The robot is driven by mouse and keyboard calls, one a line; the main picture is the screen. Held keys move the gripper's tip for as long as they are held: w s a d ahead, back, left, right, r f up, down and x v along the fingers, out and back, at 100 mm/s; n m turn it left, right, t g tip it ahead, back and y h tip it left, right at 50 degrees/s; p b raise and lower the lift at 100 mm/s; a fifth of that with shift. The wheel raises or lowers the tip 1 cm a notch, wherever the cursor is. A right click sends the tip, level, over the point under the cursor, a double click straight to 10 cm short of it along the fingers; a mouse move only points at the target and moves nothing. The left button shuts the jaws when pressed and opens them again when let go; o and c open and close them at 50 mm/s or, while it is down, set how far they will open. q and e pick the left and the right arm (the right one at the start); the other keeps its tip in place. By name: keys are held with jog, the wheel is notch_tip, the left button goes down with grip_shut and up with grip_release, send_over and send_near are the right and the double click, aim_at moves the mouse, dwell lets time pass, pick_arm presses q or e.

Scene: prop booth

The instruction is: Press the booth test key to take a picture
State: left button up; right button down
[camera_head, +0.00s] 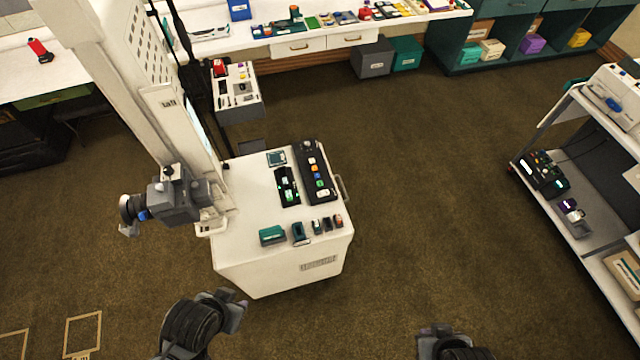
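The white booth cabinet (240,232) stands left of centre, with a tall white column (135,75) behind it. On its top lies a black key panel (305,150) with a row of coloured keys: white, orange, blue and green. Beside it is a smaller black unit (281,181) with green lights. I cannot tell which key is the test key. A grey camera (172,205) hangs at the column's left. My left gripper (232,308) is below the cabinet's front, apart from it. My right gripper (440,333) is at the bottom edge, partly cut off. The fingers of both are unclear.
Several small items, including a teal box (272,235), line the cabinet's front edge. A side handle (343,189) sticks out right. A shelf cart (590,245) stands far right. A cluttered bench (375,38) runs along the back. Open carpet (435,200) lies between cabinet and cart.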

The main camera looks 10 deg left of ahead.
pick_arm(q)
grip_shut()
dwell(1.4)
